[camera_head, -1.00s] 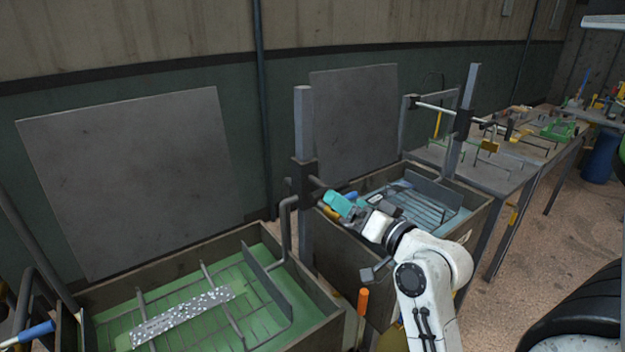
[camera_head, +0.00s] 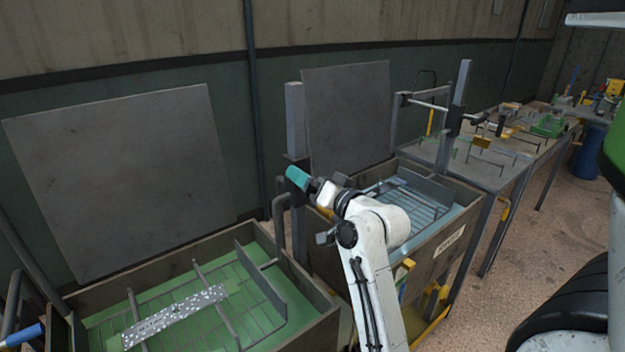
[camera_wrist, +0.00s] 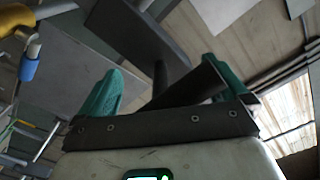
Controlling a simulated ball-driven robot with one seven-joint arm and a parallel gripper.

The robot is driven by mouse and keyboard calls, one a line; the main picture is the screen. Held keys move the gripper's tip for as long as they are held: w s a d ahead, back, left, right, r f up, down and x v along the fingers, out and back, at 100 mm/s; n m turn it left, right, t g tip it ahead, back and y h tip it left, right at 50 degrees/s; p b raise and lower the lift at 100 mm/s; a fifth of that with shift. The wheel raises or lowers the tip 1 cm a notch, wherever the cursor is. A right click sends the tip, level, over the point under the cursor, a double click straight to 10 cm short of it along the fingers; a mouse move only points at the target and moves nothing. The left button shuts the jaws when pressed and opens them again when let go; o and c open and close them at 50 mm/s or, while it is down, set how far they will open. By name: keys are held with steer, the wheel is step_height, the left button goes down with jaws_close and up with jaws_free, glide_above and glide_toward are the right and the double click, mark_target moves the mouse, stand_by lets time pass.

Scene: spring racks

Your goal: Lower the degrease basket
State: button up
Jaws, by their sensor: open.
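A grey wire basket (camera_head: 268,279) with a dark upright end plate sits over green liquid in the left tank (camera_head: 320,325); how deep it sits I cannot tell. A speckled metal strip (camera_head: 175,314) lies across it. A bent arm (camera_head: 278,212) leads from the basket toward a dark slider on the grey post (camera_head: 295,120). My gripper (camera_head: 298,178), with teal fingers, is in front of this post and hides most of the slider. In the wrist view my gripper (camera_wrist: 165,82) is open, with a dark rod (camera_wrist: 160,75) showing between the fingers; contact is unclear.
A second tank (camera_head: 440,250) with bluish liquid and its own basket stands to the right, under my arm. Beyond it is a bench (camera_head: 490,165) with hooks and small parts. A blue-handled tool (camera_head: 25,334) is at the lower left. Grey panels (camera_head: 120,180) stand behind.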

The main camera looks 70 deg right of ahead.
steer(key=c, duration=1.3)
step_height(320, 180, down, 17)
steer(key=b, duration=1.1)
steer(key=shift+s+r, duration=0.1)
steer(key=shift+r, duration=0.05)
steer(key=o, duration=1.3)
steer(key=shift+f, duration=0.25)
steer(key=b+v, duration=0.1)
steer(key=v, duration=0.9)
steer(key=shift+s+r, duration=0.4)
steer(key=shift+s, duration=0.05)
steer(key=shift+a, duration=0.1)
